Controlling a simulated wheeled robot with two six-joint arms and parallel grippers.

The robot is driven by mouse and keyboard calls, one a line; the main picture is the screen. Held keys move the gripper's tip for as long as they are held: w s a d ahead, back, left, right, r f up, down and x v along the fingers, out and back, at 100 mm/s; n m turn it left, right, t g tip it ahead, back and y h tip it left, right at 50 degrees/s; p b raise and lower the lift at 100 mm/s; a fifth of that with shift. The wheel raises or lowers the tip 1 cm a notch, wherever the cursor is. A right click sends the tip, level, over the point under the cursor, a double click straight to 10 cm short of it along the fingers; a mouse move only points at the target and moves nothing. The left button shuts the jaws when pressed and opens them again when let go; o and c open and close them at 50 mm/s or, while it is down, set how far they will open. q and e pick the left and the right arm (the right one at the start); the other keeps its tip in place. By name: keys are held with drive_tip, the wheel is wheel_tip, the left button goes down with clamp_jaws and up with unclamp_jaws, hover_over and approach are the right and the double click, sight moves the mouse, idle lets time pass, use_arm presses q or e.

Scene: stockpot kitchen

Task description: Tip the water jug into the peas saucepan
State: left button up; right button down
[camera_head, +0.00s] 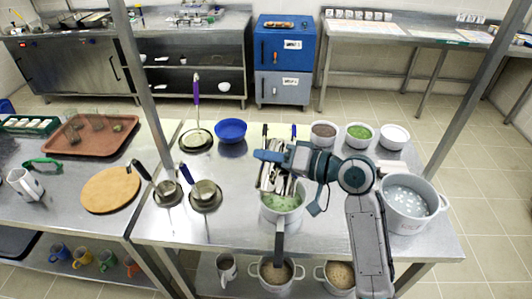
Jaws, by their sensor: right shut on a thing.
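The peas saucepan (297,213), a pale pot with green contents and a dark handle toward the front, stands on the middle steel table. My right gripper (272,160) is over the saucepan's far side, its arm coming in from the lower right. It is shut on a shiny light-coloured vessel (267,180), which looks like the water jug, right above the pan opening. The gripper hides much of it, so I cannot tell its exact tilt or whether water flows. My left gripper is not in view.
A large pot (408,204) stands at the right. Bowls (359,136) line the back right, and a blue bowl (231,130) sits behind. Small pans (205,196) lie left of the saucepan.

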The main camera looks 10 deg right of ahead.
drive_tip(key=shift+w+d+r+m+g+p, duration=0.15)
drive_tip(key=shift+w+d+r+m+p, duration=0.1)
drive_tip(key=shift+w+m+p, duration=0.2)
drive_tip(key=shift+w+d+r+m+g+p, duration=0.2)
drive_tip(key=shift+w+m+p, duration=0.15)
drive_tip(key=shift+p, duration=0.2)
drive_tip(key=w+d+m+p, duration=0.1)
drive_tip(key=w+p, duration=0.1)
drive_tip(key=w+d+f+m+g+p, duration=0.1)
drive_tip(key=w+m+p, duration=0.1)
drive_tip(key=shift+d+f+y, duration=0.1)
drive_tip(key=shift+d+y, duration=0.05)
drive_tip(key=shift+y, duration=0.15)
drive_tip(key=w+m+p, duration=0.1)
drive_tip(key=w+d+p, duration=0.1)
drive_tip(key=m+p, duration=0.1)
drive_tip(key=shift+w+d+r+m+g, duration=0.25)
drive_tip(key=shift+w+d+r+m, duration=0.05)
drive_tip(key=shift+w+r, duration=0.1)
drive_tip(key=shift+w+d+r+m+p, duration=0.1)
drive_tip(key=shift+w+d+m+p, duration=0.25)
drive_tip(key=shift+w+m+p, duration=0.15)
drive_tip(key=shift+w+d, duration=0.15)
drive_tip(key=shift+w, duration=0.25)
drive_tip(key=shift+w+d+f+m+g+y, duration=0.15)
drive_tip(key=shift+w+d+m+g+y, duration=0.1)
drive_tip(key=shift+w+d+m, duration=0.3)
drive_tip(key=shift+w+d+f+m+g+y, duration=0.2)
drive_tip(key=shift+w+m, duration=0.25)
drive_tip(key=shift+w, duration=0.3)
